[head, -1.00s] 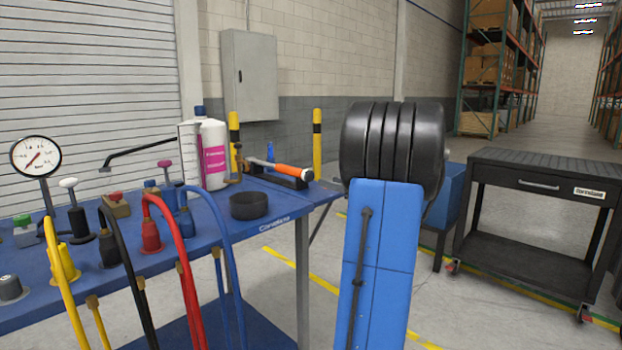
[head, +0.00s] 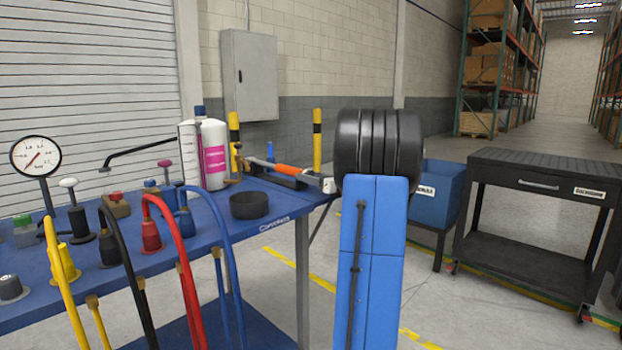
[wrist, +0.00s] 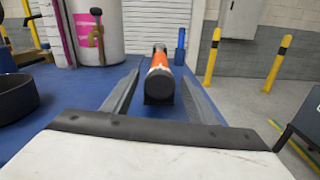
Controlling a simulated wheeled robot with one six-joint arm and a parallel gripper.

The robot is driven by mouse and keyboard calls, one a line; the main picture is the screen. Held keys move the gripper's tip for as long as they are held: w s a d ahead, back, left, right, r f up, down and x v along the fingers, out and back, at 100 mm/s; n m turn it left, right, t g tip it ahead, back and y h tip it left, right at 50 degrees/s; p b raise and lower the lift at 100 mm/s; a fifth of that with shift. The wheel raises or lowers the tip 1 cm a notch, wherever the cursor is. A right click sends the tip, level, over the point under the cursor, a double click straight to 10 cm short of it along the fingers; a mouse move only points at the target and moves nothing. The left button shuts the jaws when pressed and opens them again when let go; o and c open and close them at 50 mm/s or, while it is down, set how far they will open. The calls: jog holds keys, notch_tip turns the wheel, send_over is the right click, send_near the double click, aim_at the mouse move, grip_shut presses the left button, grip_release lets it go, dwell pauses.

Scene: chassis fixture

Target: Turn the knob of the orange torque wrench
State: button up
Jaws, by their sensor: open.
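The torque wrench (head: 290,169) has an orange section and lies on a black holder (head: 280,178) at the right end of the blue table. In the wrist view the torque wrench (wrist: 160,61) is seen end-on, and its dark round knob end (wrist: 159,86) faces me. My gripper (wrist: 161,76) is open, with one finger on each side of the wrench's near end. Gaps show between the wrench and both fingers. In the head view a pale part of my gripper's end shows by the wrench's right end; the fingers are too small to make out there.
The blue table (head: 215,238) carries a black round bowl (head: 249,205), a white bottle with a pink label (head: 213,155), and hoses at the left. A blue bin (head: 432,192) and a black cart (head: 538,195) stand at the right. Yellow-black posts (head: 317,140) are behind.

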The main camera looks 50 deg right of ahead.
jog(key=shift+c, duration=0.7)
jog(key=c, duration=0.9)
jog(key=shift+c, duration=0.2)
jog(key=shift+n, duration=0.4)
jog(key=n, duration=0.2)
jog(key=shift+n, duration=0.4)
jog(key=n, duration=0.3)
jog(key=shift+n, duration=0.3)
jog(key=n, duration=0.3)
jog(key=shift+n, duration=2.2)
